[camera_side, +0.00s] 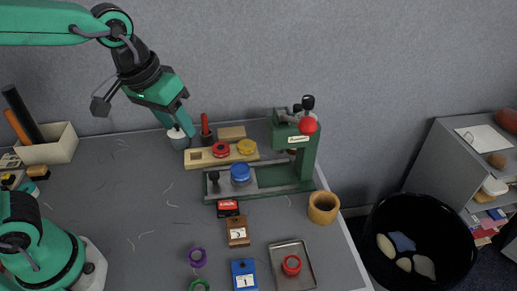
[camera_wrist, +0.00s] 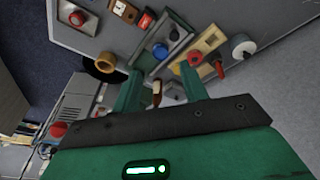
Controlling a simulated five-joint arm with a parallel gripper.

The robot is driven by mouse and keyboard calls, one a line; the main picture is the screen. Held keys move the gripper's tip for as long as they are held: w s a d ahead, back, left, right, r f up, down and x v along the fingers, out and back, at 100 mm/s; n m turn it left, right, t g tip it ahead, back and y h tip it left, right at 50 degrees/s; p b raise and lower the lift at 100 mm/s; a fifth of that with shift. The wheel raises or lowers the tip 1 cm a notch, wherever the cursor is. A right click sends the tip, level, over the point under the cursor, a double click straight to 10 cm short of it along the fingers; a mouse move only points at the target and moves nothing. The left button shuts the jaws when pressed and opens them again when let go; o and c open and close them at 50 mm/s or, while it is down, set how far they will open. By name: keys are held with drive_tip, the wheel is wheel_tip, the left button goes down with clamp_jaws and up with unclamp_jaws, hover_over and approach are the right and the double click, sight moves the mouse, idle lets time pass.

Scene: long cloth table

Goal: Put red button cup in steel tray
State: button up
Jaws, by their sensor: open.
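The red button cup (camera_side: 291,265) is a small red ring-shaped cup. It sits inside the steel tray (camera_side: 306,283), a shallow grey tray at the table's front right. In the wrist view the red cup (camera_wrist: 77,18) shows in the tray (camera_wrist: 57,30) at the upper left. My gripper (camera_side: 184,124) is high at the back of the table, far from the tray. In the wrist view my gripper (camera_wrist: 161,78) has its two fingers apart, with nothing held between them.
A green press (camera_side: 300,150) stands at the back right, beside a wooden board (camera_side: 200,160) with red and yellow discs. A wooden cup (camera_side: 323,207) is near the right edge.

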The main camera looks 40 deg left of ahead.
drive_tip(key=s+a+t+y, duration=0.1)
drive_tip(key=s+a+t, duration=0.1)
drive_tip(key=s+a, duration=0.6)
drive_tip(key=shift+a+f+m, duration=0.35)
drive_tip(key=shift+a+m, duration=0.05)
drive_tip(key=shift+a, duration=0.6)
